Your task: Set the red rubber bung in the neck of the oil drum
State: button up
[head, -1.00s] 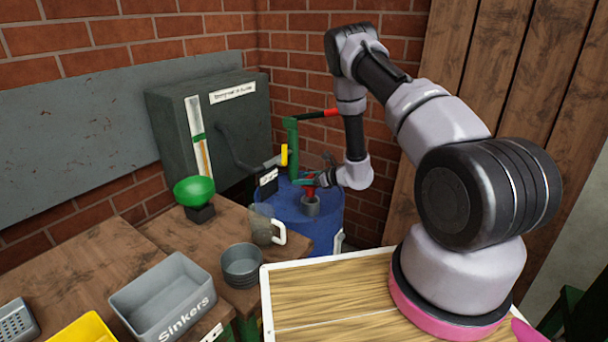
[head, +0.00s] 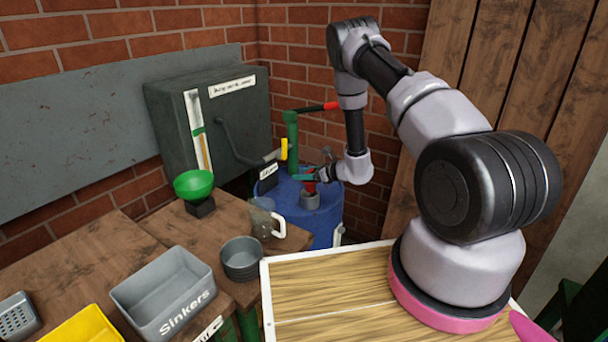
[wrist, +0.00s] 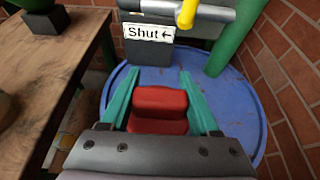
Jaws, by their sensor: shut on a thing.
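The blue oil drum (head: 324,228) stands in the back corner, below the brick walls. Its short grey neck (head: 310,201) rises from the lid. The red rubber bung (head: 310,187) is upright at the top of the neck, between the teal fingers of my gripper (head: 307,179). In the wrist view the stepped red bung (wrist: 160,101) is held between both fingers of my gripper (wrist: 159,84), above the blue lid. The neck is hidden in the wrist view. I cannot tell how deep the bung sits in the neck.
A yellow-handled lever and a "Shut" label (wrist: 149,33) are close ahead of my fingers.

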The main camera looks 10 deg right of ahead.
aim_at(304, 191)
jog(key=shift+f, duration=0.15)
jog(key=shift+f, duration=1.05)
jog(key=shift+f, duration=0.1)
jog(key=shift+f, duration=0.8)
jog(key=shift+f, duration=0.3)
jog(key=shift+f, duration=0.6)
dwell(0.4)
jog(key=o, duration=1.2)
